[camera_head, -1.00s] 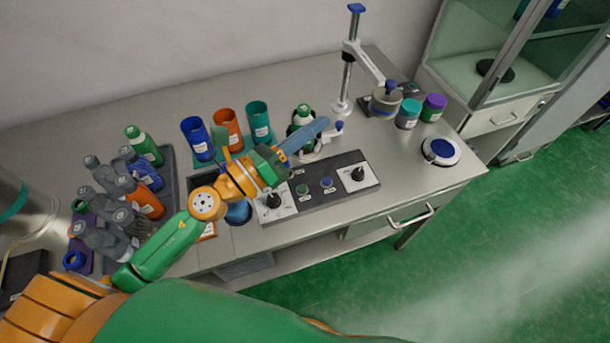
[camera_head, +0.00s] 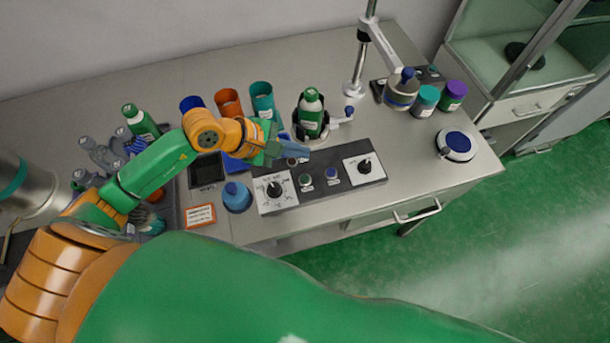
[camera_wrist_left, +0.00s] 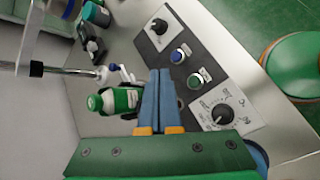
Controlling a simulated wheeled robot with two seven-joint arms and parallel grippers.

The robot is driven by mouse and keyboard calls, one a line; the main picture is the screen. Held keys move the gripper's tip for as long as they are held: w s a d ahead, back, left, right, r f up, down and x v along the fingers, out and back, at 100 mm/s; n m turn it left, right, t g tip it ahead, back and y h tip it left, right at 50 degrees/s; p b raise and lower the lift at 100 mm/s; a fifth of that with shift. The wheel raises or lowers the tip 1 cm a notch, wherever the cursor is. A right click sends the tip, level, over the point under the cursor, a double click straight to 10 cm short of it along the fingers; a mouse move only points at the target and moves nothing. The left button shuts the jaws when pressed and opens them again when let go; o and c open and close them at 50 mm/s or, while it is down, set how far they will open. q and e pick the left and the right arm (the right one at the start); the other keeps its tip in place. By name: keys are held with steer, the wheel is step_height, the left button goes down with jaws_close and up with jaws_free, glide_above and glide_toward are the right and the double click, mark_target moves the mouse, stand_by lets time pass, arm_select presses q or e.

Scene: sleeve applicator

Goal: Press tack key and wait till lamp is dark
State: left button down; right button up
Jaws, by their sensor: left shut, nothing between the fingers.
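The dark control panel (camera_head: 350,158) lies near the table's front edge, with a green key (camera_head: 306,181) and a blue key (camera_head: 331,174) between two knobs. Both the green key (camera_wrist_left: 195,80) and the blue key (camera_wrist_left: 178,56) also show in the left wrist view. Their labels are too small to read, so I cannot tell which is the tack key. My left gripper (camera_head: 305,155) is shut and empty, over the panel's back edge, apart from both keys. A small round fitting (camera_head: 291,162) beside the fingers may be the lamp; whether it is lit is unclear. My right gripper is out of view.
A green bottle (camera_head: 311,112) stands in a holder right behind the panel. A blue-capped jar (camera_head: 237,196) is at the panel's left. Open cups (camera_head: 262,100) stand behind my arm. A post with a swing arm (camera_head: 358,75) and a round blue-topped device (camera_head: 456,145) are at the right.

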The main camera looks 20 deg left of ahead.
mark_target(305, 179)
arm_select(q)
step_height(305, 179, down, 8)
steer(key=b, duration=0.6)
steer(key=shift+f, duration=0.25)
stand_by(1.4)
steer(key=shift+f+b, duration=0.4)
steer(key=shift+b, duration=0.4)
steer(key=shift+f+b, duration=0.45)
steer(key=shift+b, duration=0.1)
steer(key=shift+r, duration=0.15)
stand_by(0.4)
steer(key=shift+r+p, duration=0.55)
steer(key=shift+r, duration=0.2)
